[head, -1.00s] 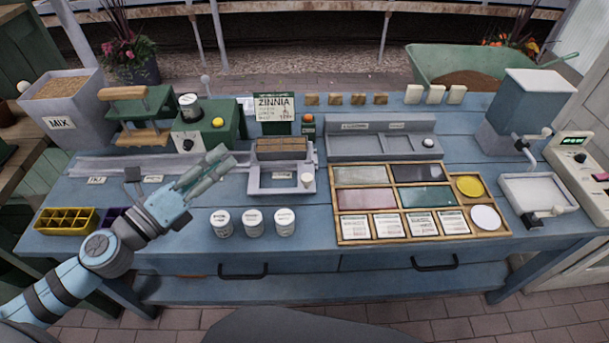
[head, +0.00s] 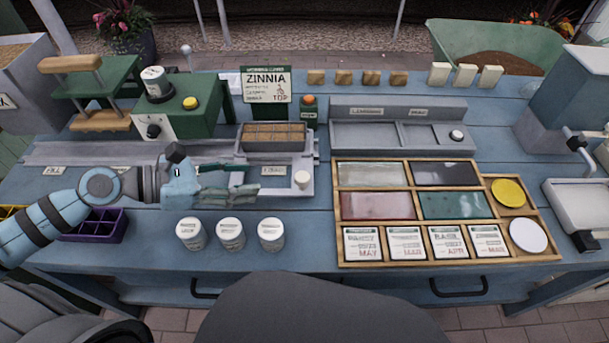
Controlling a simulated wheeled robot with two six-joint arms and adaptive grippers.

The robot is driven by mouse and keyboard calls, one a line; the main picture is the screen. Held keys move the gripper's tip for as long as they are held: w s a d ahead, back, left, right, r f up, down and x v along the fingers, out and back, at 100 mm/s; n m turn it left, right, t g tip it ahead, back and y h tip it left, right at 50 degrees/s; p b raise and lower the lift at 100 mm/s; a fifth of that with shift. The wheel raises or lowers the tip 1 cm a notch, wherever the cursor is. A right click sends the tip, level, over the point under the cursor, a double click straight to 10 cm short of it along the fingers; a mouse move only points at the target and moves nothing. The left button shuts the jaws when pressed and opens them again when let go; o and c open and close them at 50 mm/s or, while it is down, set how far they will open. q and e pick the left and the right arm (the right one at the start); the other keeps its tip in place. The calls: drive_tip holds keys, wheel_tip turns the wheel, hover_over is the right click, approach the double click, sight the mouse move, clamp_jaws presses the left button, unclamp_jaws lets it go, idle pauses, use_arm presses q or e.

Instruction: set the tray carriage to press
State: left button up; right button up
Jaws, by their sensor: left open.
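The tray carriage (head: 296,163) is a grey frame at the right end of a long grey rail (head: 120,152). It carries a tray of brown soil blocks (head: 273,137) and has a pale round knob (head: 303,180) at its front right corner. A green stand with wooden handles (head: 96,90), which looks like the press, stands behind the rail's left part. My left gripper (head: 252,189) is open and empty. Its fingers point right, low at the carriage's front left, short of the knob. Whether they touch the carriage I cannot tell. My right gripper is out of view.
Three white jars (head: 231,234) stand in front of my left gripper. A purple tray (head: 94,225) lies below my left forearm. A green box with a yellow button (head: 190,103) stands behind the rail. A wooden sorting tray (head: 430,264) fills the bench to the right.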

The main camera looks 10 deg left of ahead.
sight(300, 177)
use_arm(q)
drive_tip(key=b+x, duration=0.2)
drive_tip(key=x, duration=1.2)
drive_tip(key=shift+a, duration=0.1)
drive_tip(key=shift+c, duration=0.2)
clamp_jaws()
